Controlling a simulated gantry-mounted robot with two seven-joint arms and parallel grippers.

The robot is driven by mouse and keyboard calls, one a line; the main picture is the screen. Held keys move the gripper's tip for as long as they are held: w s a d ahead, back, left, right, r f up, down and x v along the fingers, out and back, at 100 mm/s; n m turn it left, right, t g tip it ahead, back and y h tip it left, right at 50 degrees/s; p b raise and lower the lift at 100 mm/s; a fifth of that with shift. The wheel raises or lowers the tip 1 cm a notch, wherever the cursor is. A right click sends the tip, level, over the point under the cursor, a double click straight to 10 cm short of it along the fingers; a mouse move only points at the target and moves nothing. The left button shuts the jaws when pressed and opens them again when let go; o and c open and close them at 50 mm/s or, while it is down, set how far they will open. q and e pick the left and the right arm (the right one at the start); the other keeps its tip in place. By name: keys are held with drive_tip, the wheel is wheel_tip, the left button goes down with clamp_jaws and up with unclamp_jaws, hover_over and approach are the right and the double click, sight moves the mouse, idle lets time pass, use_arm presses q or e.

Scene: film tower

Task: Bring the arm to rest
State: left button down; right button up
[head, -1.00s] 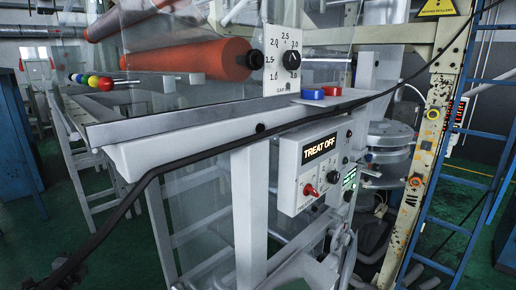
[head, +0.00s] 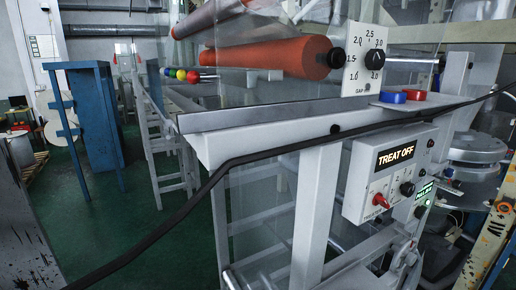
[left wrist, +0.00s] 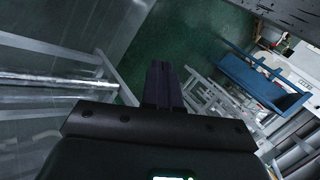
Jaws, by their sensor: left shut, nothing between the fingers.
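My left gripper (left wrist: 163,82) shows in the left wrist view, its dark fingers together with nothing between them. It points over the green floor (left wrist: 205,40), apart from anything I can see. Neither gripper shows in the head view, and my right gripper is in neither view now. In the head view, the machine has a white control box (head: 388,172) whose display reads TREAT OFF, with a red switch (head: 381,201) below. A gap dial (head: 377,58) with a black knob stands above, beside orange rollers (head: 290,57).
A black cable (head: 262,155) runs across the machine's front. In the wrist view, white frame bars (left wrist: 60,48) are at left.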

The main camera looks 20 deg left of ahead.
use_arm(q)
drive_tip(key=s+d+f+h, duration=0.15)
drive_tip(key=s+d, duration=0.25)
drive_tip(key=d, duration=0.5)
drive_tip(key=s+d+f+m+t+h, duration=0.1)
drive_tip(key=s+d+h, duration=0.1)
drive_tip(key=s+d, duration=0.45)
drive_tip(key=s+d+f+h, duration=0.1)
drive_tip(key=s+d+h, duration=0.1)
drive_tip(key=d, duration=0.8)
drive_tip(key=s+d+r+h+p, duration=0.1)
drive_tip(key=s+d+r+p, duration=0.1)
drive_tip(key=r, duration=0.3)
drive_tip(key=s+d+r+h+p, duration=0.1)
drive_tip(key=s+d+r+p, duration=0.1)
drive_tip(key=d+r+p, duration=0.2)
drive_tip(key=shift+s+r+p, duration=0.35)
drive_tip(key=shift+s+r, duration=0.05)
drive_tip(key=shift+r, duration=0.1)
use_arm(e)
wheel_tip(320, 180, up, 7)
use_arm(q)
drive_tip(key=shift+d, duration=0.15)
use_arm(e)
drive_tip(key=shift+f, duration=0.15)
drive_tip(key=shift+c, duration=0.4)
